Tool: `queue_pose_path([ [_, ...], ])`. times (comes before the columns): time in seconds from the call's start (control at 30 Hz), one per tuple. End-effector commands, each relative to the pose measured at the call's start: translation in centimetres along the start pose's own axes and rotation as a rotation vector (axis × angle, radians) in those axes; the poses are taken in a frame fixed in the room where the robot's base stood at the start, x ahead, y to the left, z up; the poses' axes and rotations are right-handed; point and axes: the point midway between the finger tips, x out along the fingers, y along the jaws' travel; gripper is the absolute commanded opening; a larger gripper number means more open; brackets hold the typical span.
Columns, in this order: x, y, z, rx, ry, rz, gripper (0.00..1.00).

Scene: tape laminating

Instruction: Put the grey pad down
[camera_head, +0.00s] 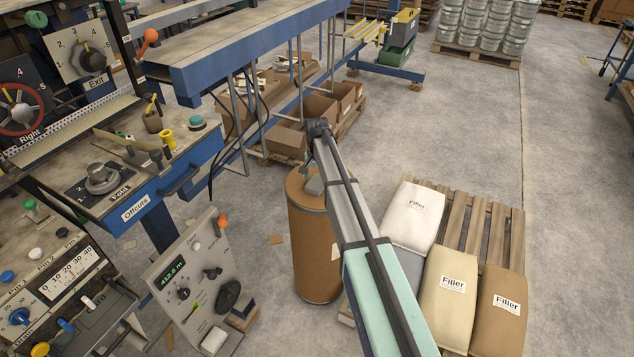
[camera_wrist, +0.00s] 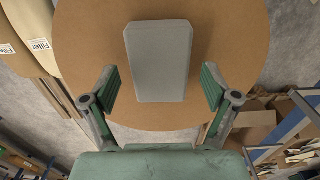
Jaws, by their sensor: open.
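The grey pad (camera_wrist: 158,62) is a plain block in the wrist view, lying on the round brown drum lid (camera_wrist: 228,48). My gripper (camera_wrist: 160,88) is open, with one green-padded finger on each side of the pad's near end. Gaps show between both fingers and the pad. In the head view, the grey pad (camera_head: 313,184) shows partly on top of the brown drum (camera_head: 312,250), and my arm hides much of the drum top.
A pallet (camera_head: 478,207) with several filler sacks (camera_head: 449,290) stands right of the drum. Cardboard boxes (camera_head: 322,108) stand behind it under the blue frame. A control panel (camera_head: 195,285) stands at left. Bare floor lies farther right.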

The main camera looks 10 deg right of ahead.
Motion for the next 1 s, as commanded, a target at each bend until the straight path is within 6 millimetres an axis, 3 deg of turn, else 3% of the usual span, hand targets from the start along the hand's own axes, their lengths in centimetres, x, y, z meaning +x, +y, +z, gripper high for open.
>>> queue_pose_path([
  [0.4,-7.4,-0.1,-0.1,0.0,0.003,-0.002,0.87],
  [0.6,-10.1,0.0,0.0,0.0,0.002,-0.001,0.87],
  [1.0,-11.1,0.0,0.0,0.0,0.0,0.0,0.87],
])
